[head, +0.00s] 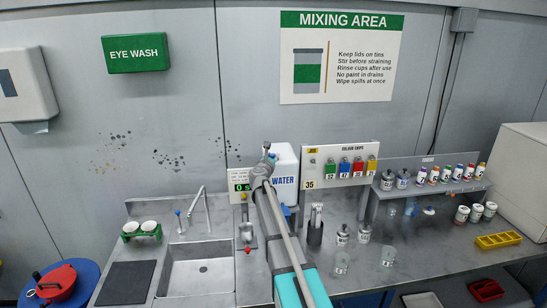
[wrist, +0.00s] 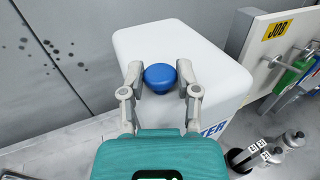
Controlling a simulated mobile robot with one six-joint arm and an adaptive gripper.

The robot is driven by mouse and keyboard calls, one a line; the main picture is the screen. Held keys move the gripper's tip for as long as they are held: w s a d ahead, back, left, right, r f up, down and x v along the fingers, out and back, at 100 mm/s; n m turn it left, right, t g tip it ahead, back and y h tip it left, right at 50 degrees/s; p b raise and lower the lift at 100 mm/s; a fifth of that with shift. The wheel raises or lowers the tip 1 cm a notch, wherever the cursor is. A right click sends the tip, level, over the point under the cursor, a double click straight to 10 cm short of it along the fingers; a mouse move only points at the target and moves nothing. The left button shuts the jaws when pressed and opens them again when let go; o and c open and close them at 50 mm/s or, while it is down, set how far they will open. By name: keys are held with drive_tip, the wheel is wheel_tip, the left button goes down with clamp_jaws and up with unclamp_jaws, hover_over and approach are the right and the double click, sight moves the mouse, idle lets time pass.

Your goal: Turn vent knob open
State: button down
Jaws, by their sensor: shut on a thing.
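A blue round vent knob (wrist: 160,79) sits on top of a white water container (wrist: 205,42) in the wrist view. My gripper (wrist: 160,72) is shut on the knob, with one finger on its left side and one on its right. In the head view the white container (head: 286,158), marked WATER, stands at the back of the counter. My gripper (head: 267,157) is at its top left there, and my arm hides part of the container.
A colour-chips rack (head: 341,164) stands right of the container, with a holder of metal tools (head: 315,228) in front. Cups and cans stand on the right counter.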

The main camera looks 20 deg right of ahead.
drive_tip(key=shift+s+d, duration=0.1)
drive_tip(key=shift+d, duration=0.3)
drive_tip(key=shift+a, duration=0.3)
drive_tip(key=shift+n+t+y, duration=0.4)
drive_tip(key=shift+n+y, duration=0.1)
drive_tip(key=shift+y, duration=0.1)
drive_tip(key=n+t+y, duration=0.1)
drive_tip(key=n+y, duration=0.1)
drive_tip(key=y, duration=0.1)
drive_tip(key=n+t+y, duration=0.1)
drive_tip(key=n+y, duration=0.1)
drive_tip(key=y, duration=0.1)
drive_tip(key=shift+s+d+t, duration=0.1)
drive_tip(key=shift+d+t, duration=0.05)
drive_tip(key=shift+t, duration=0.15)
drive_tip(key=n+y, duration=0.4)
drive_tip(key=y, duration=0.1)
drive_tip(key=shift+d+y, duration=0.1)
drive_tip(key=shift+y, duration=0.2)
drive_tip(key=shift+n+y, duration=0.7)
drive_tip(key=shift+y, duration=0.6)
